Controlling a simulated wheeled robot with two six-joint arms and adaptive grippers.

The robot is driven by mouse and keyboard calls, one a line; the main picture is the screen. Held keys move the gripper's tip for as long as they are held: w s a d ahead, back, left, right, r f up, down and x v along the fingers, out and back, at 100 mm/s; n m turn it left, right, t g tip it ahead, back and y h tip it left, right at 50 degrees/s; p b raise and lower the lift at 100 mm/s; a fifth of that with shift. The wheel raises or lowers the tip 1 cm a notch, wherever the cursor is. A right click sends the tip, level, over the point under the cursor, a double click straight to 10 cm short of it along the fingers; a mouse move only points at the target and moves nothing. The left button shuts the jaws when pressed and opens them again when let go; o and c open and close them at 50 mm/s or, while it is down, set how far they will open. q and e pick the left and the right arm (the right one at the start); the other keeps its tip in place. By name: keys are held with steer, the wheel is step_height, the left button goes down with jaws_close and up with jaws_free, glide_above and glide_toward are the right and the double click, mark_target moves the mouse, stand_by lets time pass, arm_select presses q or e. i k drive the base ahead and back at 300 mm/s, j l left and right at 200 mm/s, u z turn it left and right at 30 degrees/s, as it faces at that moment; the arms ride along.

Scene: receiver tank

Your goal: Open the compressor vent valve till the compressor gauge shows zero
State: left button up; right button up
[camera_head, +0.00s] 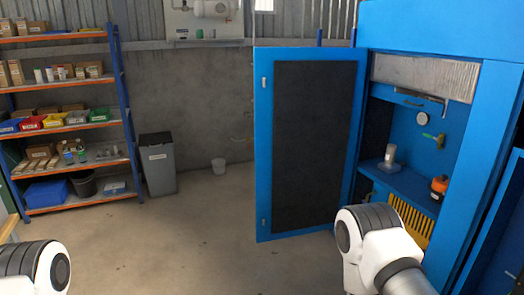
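A blue cabinet stands at the right with its door (312,55) swung open to the left. Inside, a small round pale gauge (422,119) is on the blue back wall; its needle is too small to read. A small yellowish fitting (440,140), which looks like a valve, is just below and right of the gauge; I cannot tell its position. An orange-and-black part (439,187) and a clear-and-white cylinder (390,157) are on the shelf inside. Parts of my two arms show at the bottom left and bottom right. Neither gripper is in view.
A shelf rack (122,95) with boxes and colored bins stands at the left. A white unit (205,33) hangs on that wall. The middle floor (185,235) is clear.

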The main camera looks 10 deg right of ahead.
mark_target(437, 139)
steer(key=i+l+z, duration=0.2)
steer(key=i+z, duration=1.2)
steer(key=i+l+z, duration=0.1)
steer(key=z, duration=0.25)
steer(key=i+z, duration=0.35)
